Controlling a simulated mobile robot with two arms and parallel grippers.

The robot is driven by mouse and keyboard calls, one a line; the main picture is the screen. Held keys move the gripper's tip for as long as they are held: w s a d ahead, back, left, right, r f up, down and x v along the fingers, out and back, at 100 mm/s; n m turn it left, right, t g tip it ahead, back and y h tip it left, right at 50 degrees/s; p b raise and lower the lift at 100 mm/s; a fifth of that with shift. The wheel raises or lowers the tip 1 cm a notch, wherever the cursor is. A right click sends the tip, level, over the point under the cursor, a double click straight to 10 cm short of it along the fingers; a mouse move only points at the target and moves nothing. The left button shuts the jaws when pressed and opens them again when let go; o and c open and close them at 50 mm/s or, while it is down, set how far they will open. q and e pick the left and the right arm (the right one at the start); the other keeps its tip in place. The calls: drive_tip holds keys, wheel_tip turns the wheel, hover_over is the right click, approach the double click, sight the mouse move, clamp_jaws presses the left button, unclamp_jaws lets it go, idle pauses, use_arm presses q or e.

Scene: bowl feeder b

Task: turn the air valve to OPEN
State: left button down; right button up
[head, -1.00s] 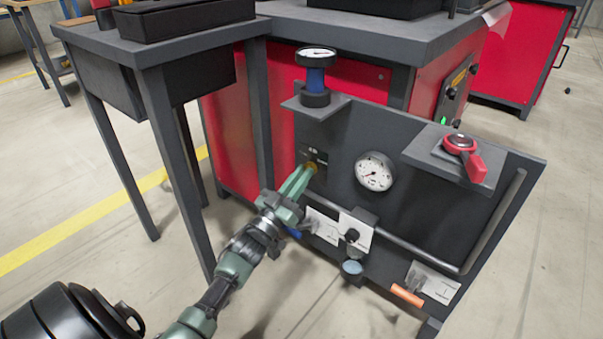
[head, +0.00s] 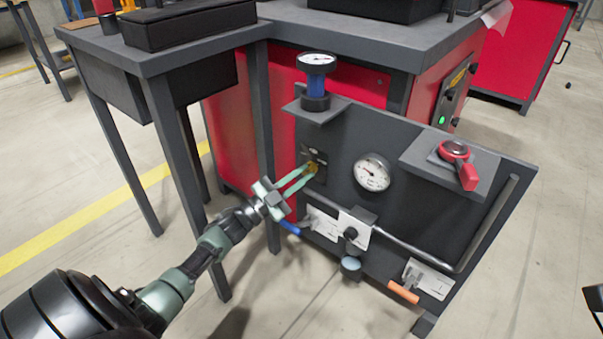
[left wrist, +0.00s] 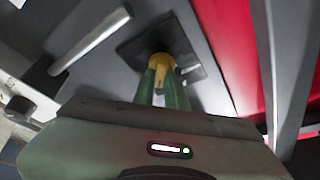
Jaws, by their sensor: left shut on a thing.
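A small yellow knob (head: 312,168) sits on a dark square plate at the upper left of the grey panel (head: 335,135). The lettering on its plate is too small to read, so I cannot confirm its setting. My left gripper (head: 306,172), with green fingers, reaches it from the lower left and is shut on it. In the left wrist view the yellow knob (left wrist: 160,63) shows between the two fingertips (left wrist: 164,78), its sides partly hidden by them. My right gripper is not in view.
Close by on the panel are a round gauge (head: 372,173), a blue lever (head: 290,228), a grey pipe (head: 420,257) and an orange lever (head: 403,292). A red-handled valve (head: 458,160) sits on a shelf at right. A table leg (head: 180,180) stands left of the panel.

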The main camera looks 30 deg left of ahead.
use_arm(q)
drive_tip(key=shift+w+a+r+m, duration=0.1)
drive_tip(key=shift+r+m, duration=0.1)
drive_tip(key=shift+m, duration=0.3)
drive_tip(key=c, duration=1.4)
unclamp_jaws()
drive_tip(key=shift+c, duration=0.2)
drive_tip(key=shift+f, duration=0.1)
drive_tip(key=shift+d+f, duration=0.15)
drive_tip(key=shift+d, duration=0.05)
